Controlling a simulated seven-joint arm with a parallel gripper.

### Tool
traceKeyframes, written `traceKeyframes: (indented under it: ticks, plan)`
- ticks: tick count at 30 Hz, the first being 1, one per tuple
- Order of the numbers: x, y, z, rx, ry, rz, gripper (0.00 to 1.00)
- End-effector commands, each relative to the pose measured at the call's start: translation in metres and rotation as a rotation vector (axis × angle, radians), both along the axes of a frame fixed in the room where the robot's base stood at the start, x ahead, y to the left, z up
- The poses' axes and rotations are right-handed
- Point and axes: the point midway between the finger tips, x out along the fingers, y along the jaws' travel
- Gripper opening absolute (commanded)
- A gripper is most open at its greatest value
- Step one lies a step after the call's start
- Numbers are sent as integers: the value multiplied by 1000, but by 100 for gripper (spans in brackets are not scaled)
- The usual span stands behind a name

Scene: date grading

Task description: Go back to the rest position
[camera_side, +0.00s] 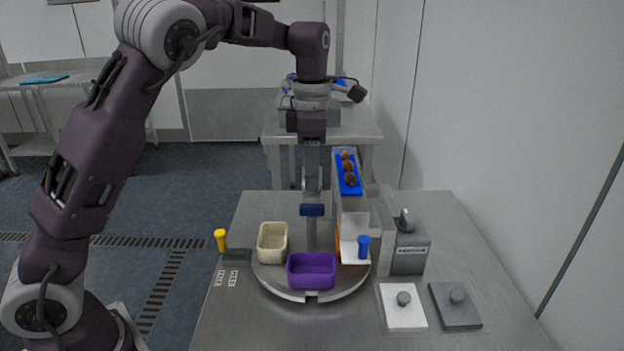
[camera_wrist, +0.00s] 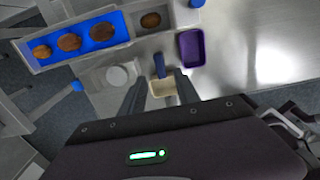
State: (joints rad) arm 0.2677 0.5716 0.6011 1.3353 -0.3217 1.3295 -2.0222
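My gripper (camera_side: 312,188) hangs pointing down above the turntable (camera_side: 265,277), over the blue-topped post (camera_side: 312,210). In the wrist view its two dark fingers (camera_wrist: 160,98) are apart with nothing held between them. The cream bin (camera_side: 273,241) stands on the turntable at left and shows beyond the fingertips in the wrist view (camera_wrist: 162,91). The purple bin (camera_side: 312,270) stands at the turntable's front. Brown dates (camera_side: 348,168) lie in a row on the blue feed tray (camera_wrist: 87,56).
A yellow knob (camera_side: 220,238) stands left of the turntable, a blue knob (camera_side: 363,246) at its right. A grey box (camera_side: 409,249) and two knobbed plates, white (camera_side: 403,312) and dark (camera_side: 455,311), occupy the table's right side. The front left of the table is clear.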

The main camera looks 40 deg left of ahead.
Motion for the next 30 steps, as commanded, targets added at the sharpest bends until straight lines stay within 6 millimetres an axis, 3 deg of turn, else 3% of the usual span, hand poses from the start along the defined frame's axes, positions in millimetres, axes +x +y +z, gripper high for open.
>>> traceKeyframes:
  ticks: [5, 8, 12, 15, 18, 21, 25, 30]
  plan:
    - [-4, 0, 4, -8, -8, -27, 38]
    - [-29, 0, 28, -48, -57, -210, 38]
    - [-107, -10, 71, -57, -209, -772, 38]
    - [-173, -23, 83, 51, -314, -1254, 38]
    - [-233, -32, 75, 238, -353, -1706, 38]
    - [-273, -36, 57, 422, -318, -2038, 38]
    - [-295, -36, 41, 560, -253, -2259, 38]
    - [-299, -36, 37, 583, -235, -2304, 38]
